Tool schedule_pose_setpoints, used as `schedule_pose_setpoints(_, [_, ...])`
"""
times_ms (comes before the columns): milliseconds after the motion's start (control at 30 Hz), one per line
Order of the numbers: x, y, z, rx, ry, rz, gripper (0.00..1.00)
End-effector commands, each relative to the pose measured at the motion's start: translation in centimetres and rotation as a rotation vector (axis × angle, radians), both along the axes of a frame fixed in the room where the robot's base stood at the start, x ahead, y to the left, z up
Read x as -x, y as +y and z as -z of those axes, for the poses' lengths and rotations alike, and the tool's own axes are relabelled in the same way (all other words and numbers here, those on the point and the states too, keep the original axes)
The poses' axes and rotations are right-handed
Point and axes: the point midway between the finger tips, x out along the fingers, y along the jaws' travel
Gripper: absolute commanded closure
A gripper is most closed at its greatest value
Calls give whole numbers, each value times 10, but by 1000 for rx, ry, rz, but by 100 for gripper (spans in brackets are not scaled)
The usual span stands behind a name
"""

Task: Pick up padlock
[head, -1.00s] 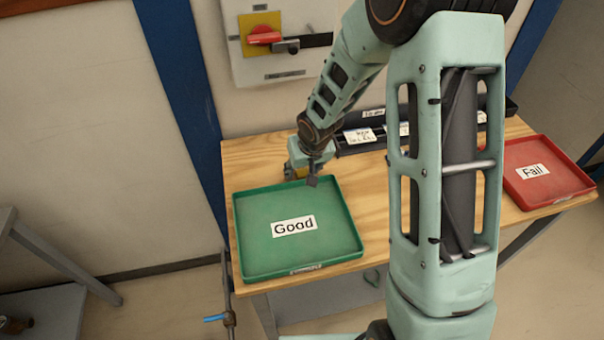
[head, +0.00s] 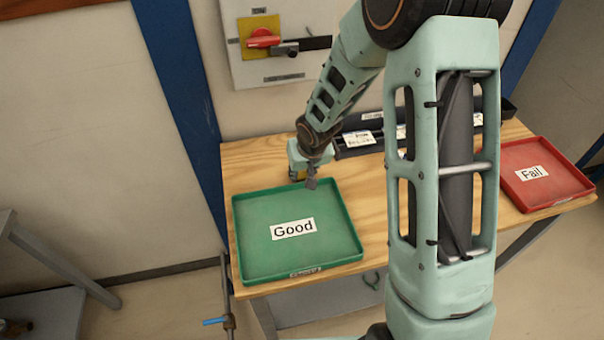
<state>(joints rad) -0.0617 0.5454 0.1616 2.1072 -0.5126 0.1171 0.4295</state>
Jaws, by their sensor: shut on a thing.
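My gripper (head: 309,181) is at the back edge of the green tray, at the left end of the wooden bench.
The green tray (head: 335,244) marked "Good" is empty. A red tray (head: 568,190) marked "Fail" stands at the right. A dark rack (head: 352,152) with labels lies along the back. A red-and-yellow switch (head: 262,38) is on the wall. My arm hides the bench's middle.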

Motion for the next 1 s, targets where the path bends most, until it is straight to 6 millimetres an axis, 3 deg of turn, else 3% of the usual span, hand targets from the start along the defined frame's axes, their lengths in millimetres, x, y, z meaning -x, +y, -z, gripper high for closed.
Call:
schedule_pose_setpoints(167, [-1, 0, -14, -1, -3, 2, 100])
schedule_pose_setpoints(300, [1, -2, -37, -1, -4, 3, 100])
schedule_pose_setpoints(600, [47, -19, -95, 1, -4, 5, 100])
schedule_pose_setpoints(800, [91, -34, -115, 1, -1, 6, 100])
schedule_pose_setpoints(1000, [120, -43, -127, 1, 2, 2, 100])
